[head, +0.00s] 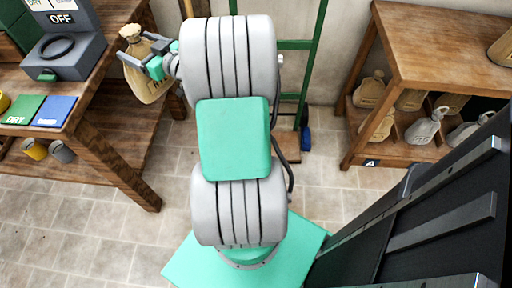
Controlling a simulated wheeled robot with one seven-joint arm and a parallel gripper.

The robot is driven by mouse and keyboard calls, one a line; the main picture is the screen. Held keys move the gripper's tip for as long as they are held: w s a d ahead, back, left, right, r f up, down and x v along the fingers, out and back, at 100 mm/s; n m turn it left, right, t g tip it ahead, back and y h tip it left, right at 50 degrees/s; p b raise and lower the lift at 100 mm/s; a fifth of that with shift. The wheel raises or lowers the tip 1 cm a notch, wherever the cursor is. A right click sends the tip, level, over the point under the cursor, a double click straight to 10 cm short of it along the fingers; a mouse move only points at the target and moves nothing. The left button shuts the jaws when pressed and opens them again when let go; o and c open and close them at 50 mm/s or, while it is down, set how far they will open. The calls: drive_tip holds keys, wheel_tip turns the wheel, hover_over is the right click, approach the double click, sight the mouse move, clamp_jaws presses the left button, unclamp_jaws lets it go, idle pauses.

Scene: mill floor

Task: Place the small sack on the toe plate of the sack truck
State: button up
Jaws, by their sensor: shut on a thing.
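A small tan sack (146,84) hangs upright from my gripper (140,50) at the upper left in the head view. My gripper is shut on the sack, just below its gathered top. The sack is in the air beside the left workbench. The green-framed sack truck (318,45) stands against the back wall, right of my arm. My arm hides much of its left and lower part. A brown flat piece (288,146) shows low at its foot, perhaps the toe plate, mostly hidden behind my arm.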

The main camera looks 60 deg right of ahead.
drive_tip(key=s+d+f+m+g+h+b, duration=0.15)
drive_tip(key=s+d+f+m+h, duration=0.35)
drive_tip(key=d+f, duration=0.7)
drive_tip(key=s+d+f+g+h+b, duration=0.1)
drive_tip(key=s+d+f+h+b, duration=0.2)
drive_tip(key=s+d+f, duration=0.65)
drive_tip(key=s+d+f+m+g+h+b, duration=0.2)
drive_tip(key=s+d+f+m+g+h, duration=0.15)
drive_tip(key=s+f, duration=0.85)
drive_tip(key=s+d+f+m+g+h+b, duration=0.25)
drive_tip(key=s+d+f, duration=0.35)
drive_tip(key=f, duration=0.9)
drive_tip(key=w+d+f+b, duration=0.5)
drive_tip(key=w+f+b, duration=0.5)
drive_tip(key=f, duration=0.3)
drive_tip(key=shift+w+h+b, duration=0.4)
drive_tip(key=shift+w, duration=0.15)
drive_tip(key=shift+a+f, duration=0.1)
drive_tip(key=shift+f, duration=0.1)
